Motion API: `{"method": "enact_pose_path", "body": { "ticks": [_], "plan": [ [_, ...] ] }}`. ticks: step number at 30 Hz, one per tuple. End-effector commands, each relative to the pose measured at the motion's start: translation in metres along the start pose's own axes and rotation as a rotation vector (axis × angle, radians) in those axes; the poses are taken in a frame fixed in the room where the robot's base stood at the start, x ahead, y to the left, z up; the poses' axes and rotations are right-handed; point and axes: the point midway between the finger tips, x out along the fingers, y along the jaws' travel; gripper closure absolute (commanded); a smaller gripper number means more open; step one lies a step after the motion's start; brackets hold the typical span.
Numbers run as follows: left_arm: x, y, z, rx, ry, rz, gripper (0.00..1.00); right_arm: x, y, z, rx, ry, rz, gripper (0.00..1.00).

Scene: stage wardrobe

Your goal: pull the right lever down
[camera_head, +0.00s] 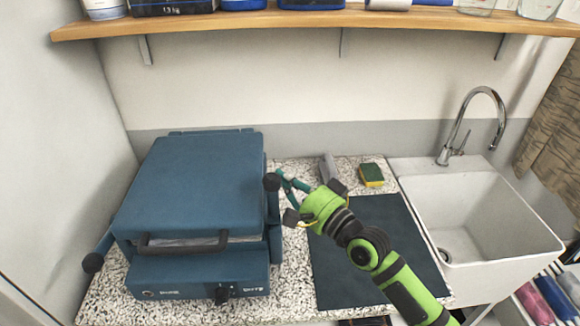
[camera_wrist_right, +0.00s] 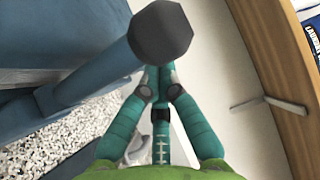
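The right lever is on the right side of a blue press machine (camera_head: 195,190). It ends in a black knob (camera_head: 271,181) and points up. In the right wrist view the knob (camera_wrist_right: 163,32) is large, with the blue lever bar (camera_wrist_right: 90,78) running down-left from it. My right gripper (camera_head: 281,173) is right beside the knob, with its teal fingers pointing at it. In the wrist view its fingertips (camera_wrist_right: 157,75) come together just below the knob, partly hidden by it. I see nothing between them. Contact with the knob cannot be told. My left gripper is out of view.
The left lever's knob (camera_head: 92,262) hangs low at the machine's left. A dark mat (camera_head: 365,250) lies under my right arm. A sponge (camera_head: 371,175) and a white sink (camera_head: 480,215) are to the right. A wooden shelf (camera_head: 300,20) spans the wall above.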

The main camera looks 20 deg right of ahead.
Motion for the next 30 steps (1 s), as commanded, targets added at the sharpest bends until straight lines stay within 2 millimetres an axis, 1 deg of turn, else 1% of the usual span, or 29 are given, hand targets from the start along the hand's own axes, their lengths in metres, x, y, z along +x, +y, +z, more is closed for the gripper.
{"method": "enact_pose_path", "body": {
  "ticks": [1, 3, 16, 20, 22, 24, 27, 30],
  "plan": [
    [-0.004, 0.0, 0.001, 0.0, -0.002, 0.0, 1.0, -0.003, -0.002, 0.003, 0.001, 0.0, 0.001, 1.0],
    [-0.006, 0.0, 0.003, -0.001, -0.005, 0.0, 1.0, -0.005, -0.001, 0.006, 0.001, 0.001, 0.0, 1.0],
    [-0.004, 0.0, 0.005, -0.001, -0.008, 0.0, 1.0, -0.007, 0.0, 0.008, -0.001, 0.001, -0.002, 1.0],
    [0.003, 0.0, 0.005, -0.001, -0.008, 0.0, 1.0, -0.007, 0.003, 0.008, -0.011, 0.0, -0.014, 1.0],
    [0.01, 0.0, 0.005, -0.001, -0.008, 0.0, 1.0, -0.007, 0.004, 0.009, -0.023, 0.0, -0.028, 1.0],
    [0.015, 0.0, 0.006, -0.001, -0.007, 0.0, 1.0, -0.008, 0.004, 0.009, -0.035, 0.001, -0.044, 1.0],
    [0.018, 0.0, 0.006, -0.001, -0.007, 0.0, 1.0, -0.007, 0.003, 0.009, -0.044, 0.0, -0.054, 1.0],
    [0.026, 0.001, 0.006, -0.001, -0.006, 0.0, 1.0, -0.008, 0.004, 0.009, -0.059, 0.0, -0.071, 1.0]
  ]
}}
